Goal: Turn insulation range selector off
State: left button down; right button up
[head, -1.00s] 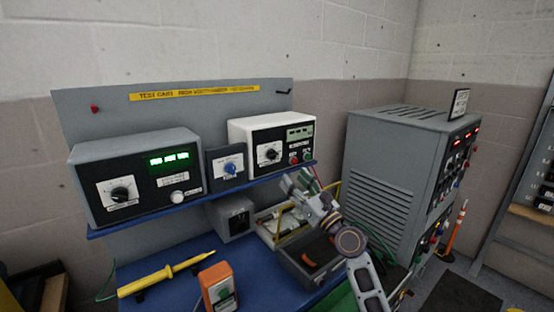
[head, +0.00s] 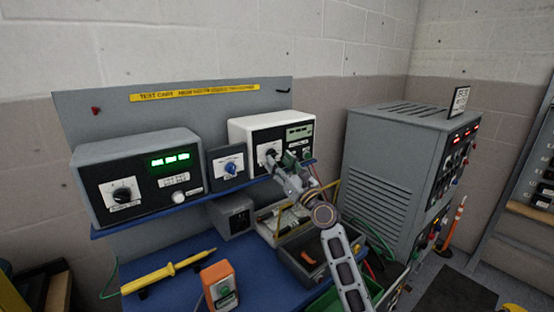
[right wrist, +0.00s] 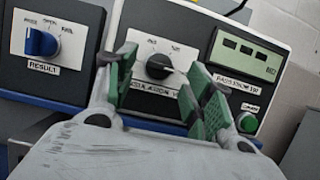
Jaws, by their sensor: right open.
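The insulation tester is a white box (head: 240,130) with a black front on the right of the shelf. Its range selector is a round black knob (right wrist: 158,66) on a white plate, with a label below that reads roughly "insulation". A pale pointer mark seems to point right; the printed positions are too blurred to read. My right gripper (head: 279,159) is open in front of the tester. In the right wrist view its green-padded fingers (right wrist: 160,72) stand on either side of the knob with nothing between them. Contact cannot be told. My left gripper is out of view.
A grey box with a blue "Result" knob (right wrist: 42,42) stands left of the tester. The tester's display (right wrist: 245,58) and green button (right wrist: 247,122) lie right of the knob. Below are an open grey case (head: 297,262), a yellow probe (head: 170,268) and an orange device (head: 219,284).

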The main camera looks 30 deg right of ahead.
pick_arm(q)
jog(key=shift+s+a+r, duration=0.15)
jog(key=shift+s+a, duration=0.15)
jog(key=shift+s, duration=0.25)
pick_arm(e)
jog(key=shift+x, duration=0.95)
